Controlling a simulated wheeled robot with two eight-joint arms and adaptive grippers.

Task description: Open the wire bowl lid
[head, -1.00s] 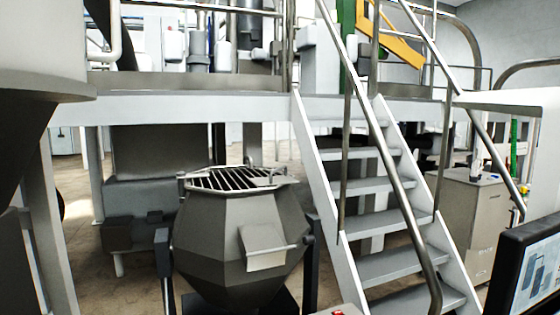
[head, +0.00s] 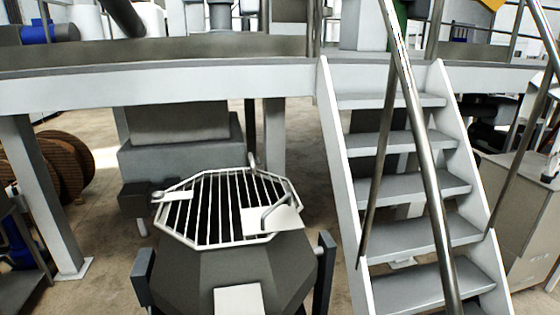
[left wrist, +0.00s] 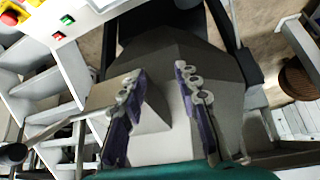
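The grey faceted bowl (head: 200,275) stands in the lower middle of the head view. Its wire lid (head: 205,200), a pale octagonal frame with parallel bars, lies flat over the bowl's mouth, closed. A pale plate (head: 255,222) with a raised bent handle (head: 275,210) sits at the lid's right front. My left gripper (left wrist: 158,82) shows in the left wrist view with its two purple-grey fingers spread apart and nothing gripped. The bowl's grey side (left wrist: 222,75) shows behind the fingers; their distance from it is unclear. My right gripper is in neither view.
Metal stairs (head: 412,190) with handrails rise just right of the bowl. A raised platform (head: 150,85) crosses behind it. Dark support posts (head: 325,270) flank the bowl. A control panel with buttons (left wrist: 68,20) shows in the left wrist view.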

